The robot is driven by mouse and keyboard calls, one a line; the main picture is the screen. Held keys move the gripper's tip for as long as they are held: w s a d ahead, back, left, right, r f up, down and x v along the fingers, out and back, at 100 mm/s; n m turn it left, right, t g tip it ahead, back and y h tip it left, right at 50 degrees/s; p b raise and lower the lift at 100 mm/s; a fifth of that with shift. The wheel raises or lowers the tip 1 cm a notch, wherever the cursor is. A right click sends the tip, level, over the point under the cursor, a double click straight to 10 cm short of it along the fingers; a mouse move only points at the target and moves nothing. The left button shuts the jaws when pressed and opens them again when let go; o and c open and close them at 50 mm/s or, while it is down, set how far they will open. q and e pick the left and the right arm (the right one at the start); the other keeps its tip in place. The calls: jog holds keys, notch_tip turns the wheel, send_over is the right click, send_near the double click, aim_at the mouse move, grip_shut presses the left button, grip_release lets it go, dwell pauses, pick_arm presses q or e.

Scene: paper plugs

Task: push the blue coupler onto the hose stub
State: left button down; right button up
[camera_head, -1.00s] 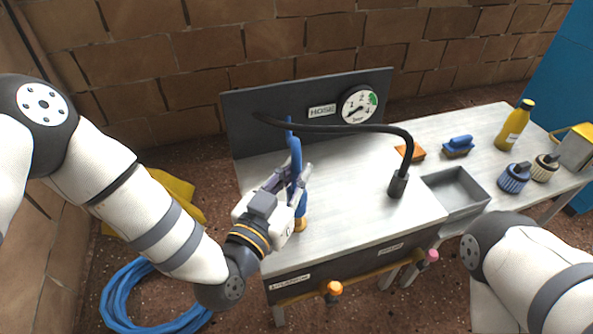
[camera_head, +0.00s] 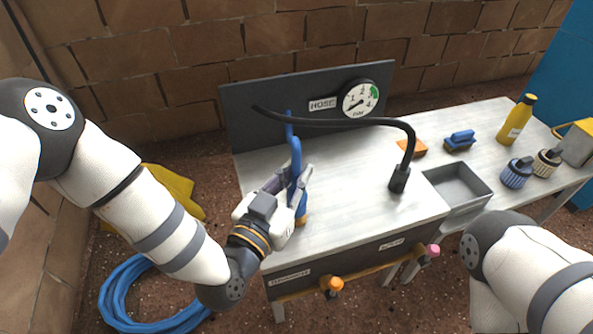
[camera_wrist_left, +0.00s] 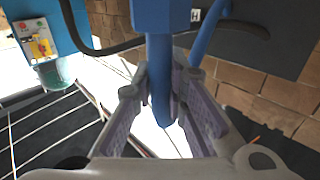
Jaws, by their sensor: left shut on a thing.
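My left gripper (camera_head: 298,186) is shut on an upright blue piece, which I take to be the blue coupler (camera_head: 302,205), near the bench's left front. A brass-coloured end shows just below the fingers, close to the bench top. A blue hose (camera_head: 295,153) bends above the gripper. In the left wrist view, a blue block (camera_wrist_left: 160,16) lies beyond the fingertips, and a narrower blue shaft (camera_wrist_left: 160,80) runs between the fingers. I cannot tell which part is the hose stub or whether the coupler touches it. My right arm shows at lower right; its gripper is out of view.
At right are a grey tray (camera_head: 458,205), a blue brush, ribbed plugs and a yellow bottle (camera_head: 515,120). Front bench space is clear.

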pick_arm(q)
jog(key=shift+f+b, duration=0.6)
jog(key=shift+f, duration=0.55)
jog(key=c, duration=1.5)
grip_release()
jog(key=v, duration=1.2)
